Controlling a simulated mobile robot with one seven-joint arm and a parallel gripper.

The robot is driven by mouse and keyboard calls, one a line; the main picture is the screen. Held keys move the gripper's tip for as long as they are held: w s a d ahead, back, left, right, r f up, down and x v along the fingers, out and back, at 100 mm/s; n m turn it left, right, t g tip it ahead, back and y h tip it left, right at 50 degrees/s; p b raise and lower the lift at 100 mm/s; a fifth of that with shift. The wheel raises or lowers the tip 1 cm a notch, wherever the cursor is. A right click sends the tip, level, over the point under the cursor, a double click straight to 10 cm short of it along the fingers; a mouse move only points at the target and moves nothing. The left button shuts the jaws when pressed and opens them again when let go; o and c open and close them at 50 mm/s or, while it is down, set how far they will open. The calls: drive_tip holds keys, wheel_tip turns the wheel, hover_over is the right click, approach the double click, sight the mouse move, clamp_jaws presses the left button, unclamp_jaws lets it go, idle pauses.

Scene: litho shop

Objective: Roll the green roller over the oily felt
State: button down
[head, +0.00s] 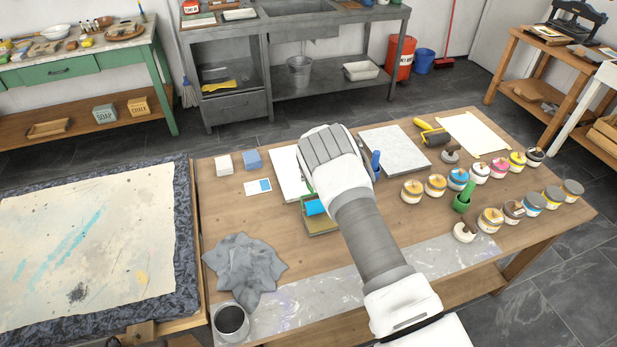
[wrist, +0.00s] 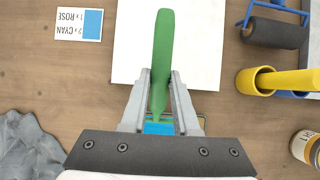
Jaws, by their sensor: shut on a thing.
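My gripper (wrist: 160,76) is shut on the handle of the green roller (wrist: 163,42), with the handle between its two fingers. The roller's blue sleeve (head: 315,207) shows just left of my wrist in the head view. The sleeve is at a small shallow tray with an olive-brown pad, which looks like the oily felt (head: 322,227). I cannot tell whether the sleeve touches the pad or hangs just above it. My wrist hides part of the tray in the head view. In the wrist view, my gripper hides most of the sleeve and tray.
A white sheet (wrist: 190,60) lies beyond the tray, with a cyan/rose card (wrist: 78,23) to its left. A crumpled grey rag (head: 243,268) and a dark-filled can (head: 231,322) stand front left. Several ink jars and a yellow roller (head: 434,136) are to the right.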

drive_tip(key=shift+s+d, duration=0.35)
drive_tip(key=shift+s, duration=0.35)
drive_tip(key=shift+s+d, duration=0.3)
drive_tip(key=shift+s, duration=0.4)
drive_tip(key=b, duration=0.1)
drive_tip(key=s+b, duration=0.2)
drive_tip(key=shift+d+f, duration=0.3)
drive_tip(key=shift+d, duration=0.1)
drive_tip(key=shift+s+d+r+b, duration=0.2)
drive_tip(key=shift+s+b, duration=0.2)
drive_tip(key=shift+s, duration=0.15)
